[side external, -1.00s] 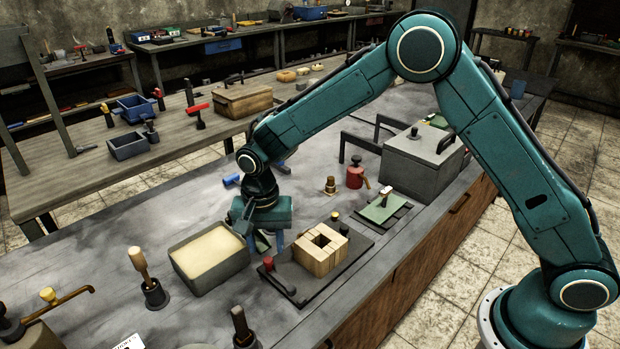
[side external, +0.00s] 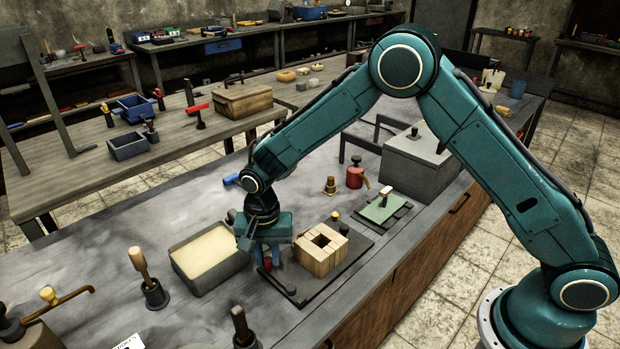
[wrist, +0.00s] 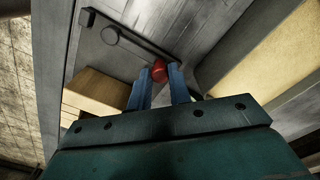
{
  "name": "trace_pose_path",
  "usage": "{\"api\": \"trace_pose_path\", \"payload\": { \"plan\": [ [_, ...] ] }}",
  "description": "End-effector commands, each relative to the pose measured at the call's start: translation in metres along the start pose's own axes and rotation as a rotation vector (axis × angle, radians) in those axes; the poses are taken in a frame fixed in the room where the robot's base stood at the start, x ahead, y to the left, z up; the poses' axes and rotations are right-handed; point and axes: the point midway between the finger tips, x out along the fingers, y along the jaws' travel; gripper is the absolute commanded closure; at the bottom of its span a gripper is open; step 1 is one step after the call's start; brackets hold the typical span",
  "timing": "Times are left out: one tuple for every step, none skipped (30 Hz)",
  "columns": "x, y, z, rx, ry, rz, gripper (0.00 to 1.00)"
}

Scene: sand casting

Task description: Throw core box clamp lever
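The wooden core box (side external: 321,250), pale blocks around a square hole, sits on a dark base plate (side external: 345,266). A dark clamp lever (side external: 281,286) lies along the plate's near-left side. Its red knob (side external: 267,264) is at the left end, below my gripper (side external: 265,258). In the wrist view the red knob (wrist: 159,70) shows between the tips of my two blue fingers (wrist: 159,78), which are spread apart on either side of it. I cannot tell whether they touch it. The dark lever bar (wrist: 125,46) runs up-left from the knob to a round pivot.
A sand-filled tray (side external: 207,256) stands close left of my gripper. A green plate (side external: 384,207), a red container (side external: 355,174) and a large grey box (side external: 420,160) stand farther back. A wood-handled tool (side external: 141,262) stands upright at the left.

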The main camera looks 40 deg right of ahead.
Motion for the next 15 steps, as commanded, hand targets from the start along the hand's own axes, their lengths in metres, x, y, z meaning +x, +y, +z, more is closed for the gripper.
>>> {"api": "trace_pose_path", "payload": {
  "plan": [
    [-0.0002, -0.0001, 0.0, 0.0, 0.0, 0.0, 0.97],
    [-0.0003, -0.0001, 0.0, 0.0, 0.0, 0.0, 0.97],
    [-0.0003, -0.0002, 0.0001, -0.002, 0.0, 0.0, 0.97],
    [-0.0003, -0.0004, 0.0003, -0.005, 0.0, 0.0, 0.97],
    [-0.0003, -0.0006, 0.0005, -0.009, 0.0, 0.0, 0.97],
    [-0.0003, -0.001, 0.001, -0.017, 0.0, 0.0, 0.97],
    [-0.0004, -0.0014, 0.0014, -0.024, 0.0, 0.0, 0.97],
    [-0.0004, -0.0018, 0.0018, -0.032, 0.0, 0.0, 0.97],
    [-0.0004, -0.0024, 0.0025, -0.043, 0.0, 0.0, 0.97],
    [-0.0004, -0.0029, 0.0029, -0.052, 0.0, 0.0, 0.97],
    [-0.0004, -0.0032, 0.0033, -0.06, 0.0, 0.0, 0.97],
    [-0.0005, -0.0037, 0.0038, -0.069, 0.0, 0.0, 0.97],
    [-0.0005, -0.004, 0.0041, -0.075, 0.0, 0.0, 0.97],
    [-0.0005, -0.0042, 0.0042, -0.079, 0.0, 0.0, 0.97],
    [-0.0006, -0.0044, 0.0044, -0.083, 0.0, 0.0, 0.97]
  ]
}}
